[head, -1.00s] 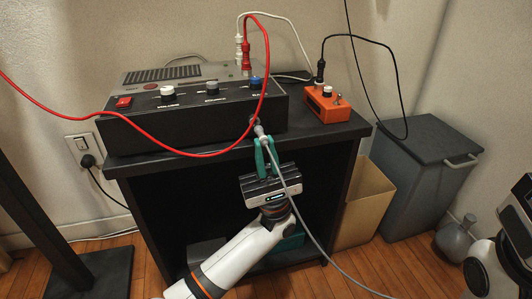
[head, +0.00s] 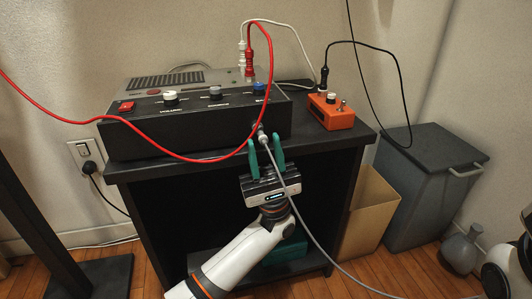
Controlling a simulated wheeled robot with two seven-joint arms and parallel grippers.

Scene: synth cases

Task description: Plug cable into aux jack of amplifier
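The black amplifier (head: 190,133) sits on top of the dark shelf unit, with its knobs along the upper front edge. The cable's plug (head: 260,132) is at the right part of its front face and appears seated in the jack there; the jack itself is hidden. The grey cable (head: 299,213) hangs from the plug, passes in front of my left gripper and runs down to the right. My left gripper (head: 267,149) is just below the plug, its green fingers spread apart and not closed on it. My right gripper is not in view.
A red cable (head: 190,157) loops across the amplifier's front. An orange pedal (head: 330,112) stands on the shelf unit (head: 330,140) to the right. A cardboard box (head: 365,220), a grey bin (head: 425,190) and a grey jug (head: 460,250) stand right of it.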

